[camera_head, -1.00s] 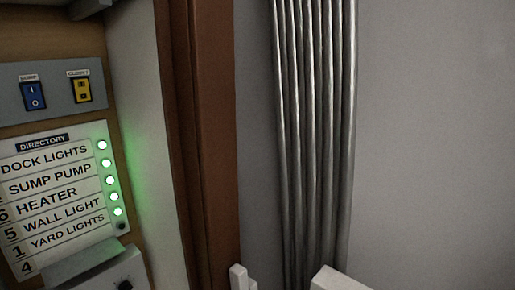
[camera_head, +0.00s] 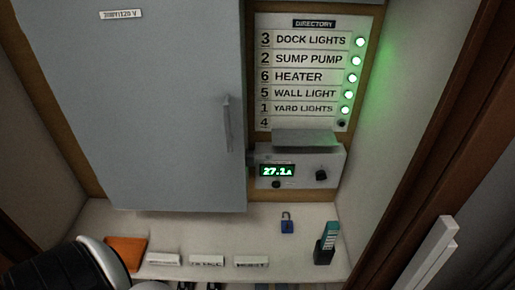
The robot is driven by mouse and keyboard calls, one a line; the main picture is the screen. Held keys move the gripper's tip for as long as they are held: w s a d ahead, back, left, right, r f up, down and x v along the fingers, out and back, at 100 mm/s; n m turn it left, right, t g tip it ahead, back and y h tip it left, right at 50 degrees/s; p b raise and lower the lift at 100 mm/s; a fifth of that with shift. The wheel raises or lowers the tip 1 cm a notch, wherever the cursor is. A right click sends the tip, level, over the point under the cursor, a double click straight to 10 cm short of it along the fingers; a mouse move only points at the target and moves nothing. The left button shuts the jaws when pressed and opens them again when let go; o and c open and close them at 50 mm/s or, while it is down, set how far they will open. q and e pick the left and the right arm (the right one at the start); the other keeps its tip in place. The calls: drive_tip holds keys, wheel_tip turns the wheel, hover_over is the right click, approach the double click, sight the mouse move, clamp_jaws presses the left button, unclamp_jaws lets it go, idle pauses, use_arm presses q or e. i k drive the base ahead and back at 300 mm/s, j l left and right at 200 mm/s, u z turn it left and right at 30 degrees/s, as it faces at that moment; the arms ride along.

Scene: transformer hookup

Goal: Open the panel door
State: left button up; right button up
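The grey panel door (camera_head: 150,110) fills the upper left of the head view and looks closed. A label at its top left reads something like 208Y/120 V. Its upright grey handle (camera_head: 228,122) is near the door's right edge. Nothing touches the handle. Neither gripper can be made out in the head view. A black and white rounded part at the lower left and a pale bar at the lower right look like parts of my own body.
Right of the door are a directory board (camera_head: 305,75) with green lights and a meter box (camera_head: 298,168) reading 27.1A. The shelf (camera_head: 200,222) below holds a blue padlock (camera_head: 287,223), a teal-topped device (camera_head: 326,243), an orange item (camera_head: 126,252) and white labels. Wooden posts flank the alcove.

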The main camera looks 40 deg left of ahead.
sight(150, 92)
drive_tip(key=u, duration=1)
